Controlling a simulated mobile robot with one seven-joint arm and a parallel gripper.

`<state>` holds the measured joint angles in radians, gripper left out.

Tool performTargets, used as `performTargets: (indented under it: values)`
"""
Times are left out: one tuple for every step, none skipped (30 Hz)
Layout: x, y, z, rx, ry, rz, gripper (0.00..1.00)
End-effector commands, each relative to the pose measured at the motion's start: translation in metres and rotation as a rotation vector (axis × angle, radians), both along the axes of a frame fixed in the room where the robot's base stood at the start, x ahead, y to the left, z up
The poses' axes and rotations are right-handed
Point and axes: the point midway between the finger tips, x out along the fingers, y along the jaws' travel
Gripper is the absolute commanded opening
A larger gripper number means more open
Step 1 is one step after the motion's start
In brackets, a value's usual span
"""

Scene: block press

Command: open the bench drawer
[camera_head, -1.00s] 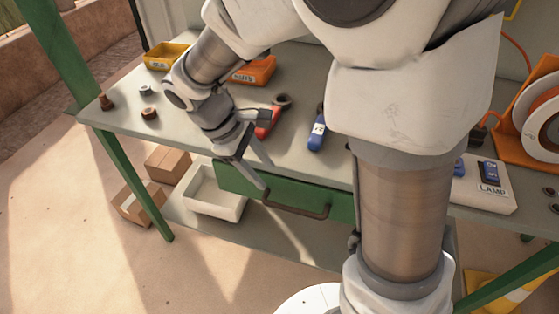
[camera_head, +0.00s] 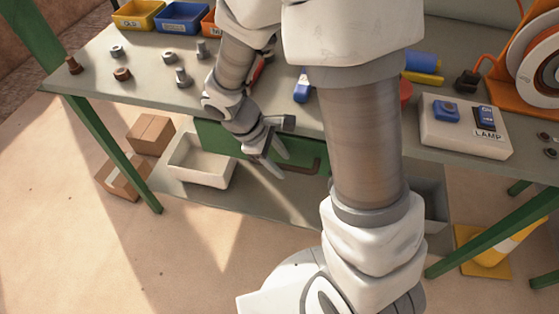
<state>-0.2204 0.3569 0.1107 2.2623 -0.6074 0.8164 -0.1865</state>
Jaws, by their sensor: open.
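The bench drawer has a green front (camera_head: 213,137) set under the bench's grey top, and it looks shut. Its brown bar handle (camera_head: 317,167) shows only at the right end; my gripper and wrist hide much of the rest. My gripper (camera_head: 284,167) is open in front of the drawer, its fingers pointing down and right, just left of the visible end of the handle. I cannot tell whether a finger touches the handle. Nothing shows between the fingers.
A white bin (camera_head: 201,163) and cardboard boxes (camera_head: 150,134) sit below left of the drawer. Several bolts and nuts (camera_head: 183,77) lie on the top, with a LAMP switch box (camera_head: 465,127) at right.

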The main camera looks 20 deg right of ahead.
Motion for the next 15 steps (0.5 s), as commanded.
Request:
performTargets:
  values:
    - [-0.0001, -0.0002, -0.0001, 0.000, 0.000, 0.000, 0.50]
    - [0.0000, -0.0002, 0.0000, 0.000, 0.000, 0.000, 0.50]
    - [0.0000, -0.0002, 0.0001, 0.000, 0.000, 0.000, 0.50]
    - [-0.0001, -0.0002, 0.0001, 0.000, 0.000, 0.000, 0.50]
    - [-0.0001, -0.0001, 0.0002, 0.000, 0.000, 0.000, 0.50]
    - [-0.0001, -0.0001, 0.0002, 0.000, 0.000, 0.000, 0.46]
    - [-0.0001, -0.0001, 0.0002, -0.001, 0.000, 0.000, 0.41]
    - [-0.0001, -0.0001, 0.0002, -0.001, 0.000, 0.000, 0.35]
    - [-0.0001, -0.0001, 0.0003, -0.001, 0.000, 0.000, 0.28]
    - [-0.0001, -0.0001, 0.0003, -0.001, 0.001, 0.001, 0.23]
    - [0.0000, 0.0000, 0.0002, -0.001, 0.001, 0.001, 0.17]
    - [-0.0001, 0.0001, 0.0002, -0.001, 0.001, 0.001, 0.10]
    - [-0.0001, 0.0001, 0.0002, -0.001, 0.001, 0.001, 0.05]
    - [-0.0001, 0.0001, 0.0002, -0.001, 0.001, 0.001, 0.00]
    - [-0.0001, 0.0001, 0.0003, -0.001, 0.001, 0.001, 0.00]
